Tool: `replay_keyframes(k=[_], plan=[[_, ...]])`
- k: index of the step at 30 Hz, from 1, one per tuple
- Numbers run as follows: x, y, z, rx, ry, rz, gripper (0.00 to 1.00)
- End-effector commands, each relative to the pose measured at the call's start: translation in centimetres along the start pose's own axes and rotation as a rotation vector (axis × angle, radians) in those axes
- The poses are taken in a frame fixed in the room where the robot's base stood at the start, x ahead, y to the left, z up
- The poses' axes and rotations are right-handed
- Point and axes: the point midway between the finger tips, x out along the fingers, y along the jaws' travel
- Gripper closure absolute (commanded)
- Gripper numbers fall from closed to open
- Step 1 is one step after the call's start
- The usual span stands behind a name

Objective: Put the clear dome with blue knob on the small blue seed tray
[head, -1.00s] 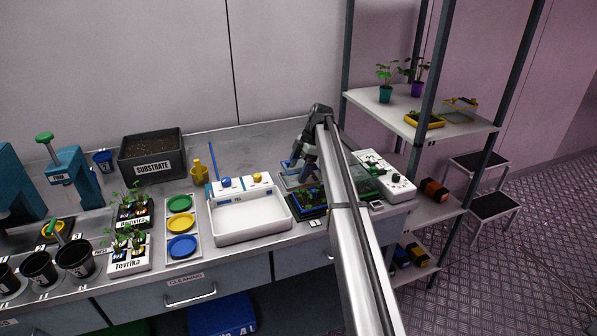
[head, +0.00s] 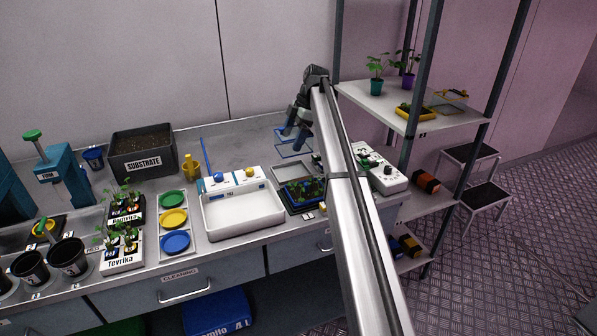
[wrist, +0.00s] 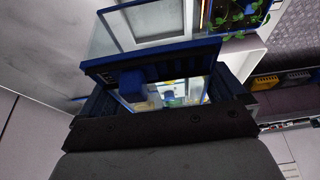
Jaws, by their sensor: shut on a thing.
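The clear dome (head: 294,152) has a blue rim and hangs from my gripper (head: 291,132), above the back of the bench. My gripper is shut on its blue knob; the knob (wrist: 131,87) shows between the fingers in the wrist view. The small blue seed tray (head: 303,209) holds green seedlings and sits in front of the dome, nearer the bench's front edge. A corner of the tray with seedlings (wrist: 228,26) shows at the top of the wrist view. The dome is apart from the tray. My arm hides the area right of the tray.
A pale shallow tray (head: 277,172) lies between the dome and the seed tray. A white basin (head: 238,216) stands to the left, and a white device with knobs (head: 390,181) to the right. A shelf rack (head: 410,115) rises beyond it. The bench behind the basin is mostly clear.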

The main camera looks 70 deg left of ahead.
Motion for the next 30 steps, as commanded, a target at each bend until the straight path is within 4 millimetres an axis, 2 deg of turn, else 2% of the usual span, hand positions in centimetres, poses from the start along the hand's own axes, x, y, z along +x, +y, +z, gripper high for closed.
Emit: replay_keyframes(k=[1,4,9,15,18,23,30], plan=[[-0.8,-0.7,0.1,0.003,-0.001,0.007,0.35],[-1.6,-2.4,0.1,0.007,-0.004,0.017,0.35],[-2.3,-6.5,-0.1,0.013,-0.008,0.033,0.35],[-2.3,-11.6,-1.2,0.008,-0.007,0.028,0.35],[-1.8,-13.1,-1.5,0.003,-0.004,0.015,0.35],[-0.6,-13.4,-1.0,-0.005,0.002,-0.009,0.35],[3.0,-13.4,0.4,-0.006,0.002,-0.008,0.35]])
